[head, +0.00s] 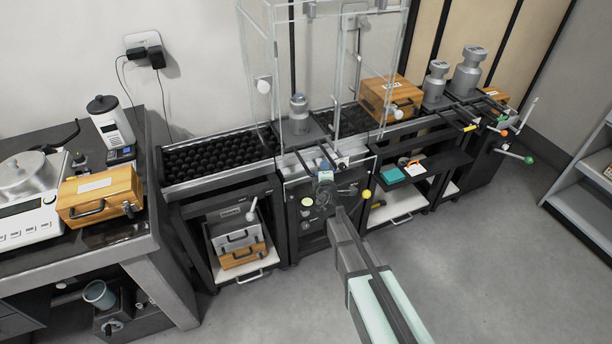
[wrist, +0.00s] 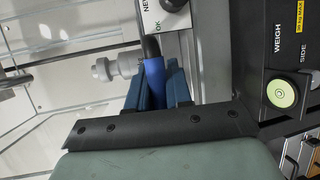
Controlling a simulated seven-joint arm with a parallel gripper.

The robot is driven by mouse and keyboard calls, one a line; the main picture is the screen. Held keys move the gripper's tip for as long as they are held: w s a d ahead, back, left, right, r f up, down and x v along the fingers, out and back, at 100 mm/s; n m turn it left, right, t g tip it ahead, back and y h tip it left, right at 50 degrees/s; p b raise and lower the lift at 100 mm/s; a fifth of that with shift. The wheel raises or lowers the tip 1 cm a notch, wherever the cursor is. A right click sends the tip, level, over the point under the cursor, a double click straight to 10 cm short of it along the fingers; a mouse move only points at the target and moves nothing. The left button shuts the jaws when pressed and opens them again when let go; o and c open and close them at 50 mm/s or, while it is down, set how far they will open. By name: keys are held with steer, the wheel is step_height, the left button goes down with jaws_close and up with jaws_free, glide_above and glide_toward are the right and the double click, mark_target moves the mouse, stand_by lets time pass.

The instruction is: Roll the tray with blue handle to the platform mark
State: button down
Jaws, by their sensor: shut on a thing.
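In the wrist view, my gripper (wrist: 158,88) is shut on a blue handle (wrist: 153,72), which sits on a dark rod. In the head view my gripper (head: 325,178) is at the front of the weighing station, below the glass enclosure (head: 352,60). A grey metal weight (head: 299,108) stands upright inside the enclosure on a grey plate (head: 290,138); a weight also shows in the wrist view (wrist: 115,68). I cannot tell whether that plate is the blue-handled tray. I cannot make out the platform mark.
A bed of black rollers (head: 218,156) lies left of the enclosure. To its right are a wooden case (head: 390,98) and two more weights (head: 468,72). A side table with a scale (head: 30,195) is at the left. The floor (head: 480,260) at the front right is clear.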

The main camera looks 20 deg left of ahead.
mark_target(338, 161)
steer(key=shift+w+d, duration=1.95)
steer(key=shift+w, duration=0.05)
steer(key=c, duration=1.1)
jaws_free()
steer(key=shift+s, duration=0.15)
steer(key=v, duration=1.3)
steer(key=shift+s+d, duration=0.15)
steer(key=shift+s, duration=0.1)
